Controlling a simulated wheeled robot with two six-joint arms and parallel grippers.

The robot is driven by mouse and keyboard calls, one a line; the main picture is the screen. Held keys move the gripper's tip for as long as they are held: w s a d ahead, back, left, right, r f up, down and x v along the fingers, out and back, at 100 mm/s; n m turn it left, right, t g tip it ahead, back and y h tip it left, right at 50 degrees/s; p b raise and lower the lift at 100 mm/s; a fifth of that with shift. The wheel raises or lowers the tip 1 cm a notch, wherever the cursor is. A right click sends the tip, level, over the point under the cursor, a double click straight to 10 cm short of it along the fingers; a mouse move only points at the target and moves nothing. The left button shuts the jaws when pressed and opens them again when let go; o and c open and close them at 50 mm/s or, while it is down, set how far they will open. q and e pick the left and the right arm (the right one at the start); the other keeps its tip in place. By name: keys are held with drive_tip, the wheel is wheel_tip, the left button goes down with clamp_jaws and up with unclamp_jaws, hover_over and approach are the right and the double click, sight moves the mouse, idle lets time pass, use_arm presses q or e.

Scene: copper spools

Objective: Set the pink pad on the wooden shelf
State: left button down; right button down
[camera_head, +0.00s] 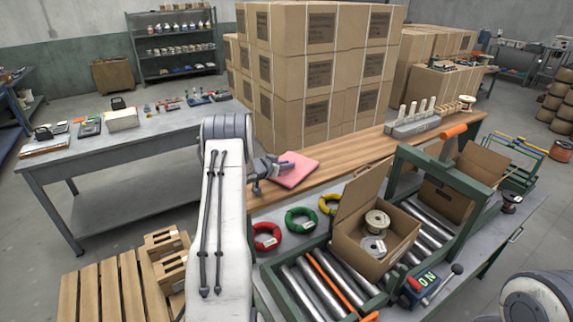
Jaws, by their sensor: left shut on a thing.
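My left gripper (273,166) reaches from the left over the left part of the wooden shelf (350,147). It is shut on the pink pad (297,172) at the pad's left side. The pad is a flat pink square, roughly level, over the shelf's left part. I cannot tell whether it touches the wood. My gripper hides its left edge. My right gripper is out of view; only a white part of my right arm shows at the bottom right corner.
Red (266,236), green (300,219) and yellow (329,204) coils lie on the bench in front of the shelf. An open carton (366,242) with spools stands on the roller conveyor. A grey rack (413,126) stands farther right on the shelf. Stacked cartons (310,75) rise behind.

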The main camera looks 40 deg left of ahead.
use_arm(q)
drive_tip(key=shift+f, duration=0.15)
drive_tip(key=c, duration=0.8)
unclamp_jaws()
drive_tip(key=shift+r, duration=0.2)
drive_tip(key=shift+s, duration=0.3)
drive_tip(key=b+v, duration=0.4)
drive_tip(key=v, duration=0.7)
drive_tip(key=shift+s+r, duration=0.2)
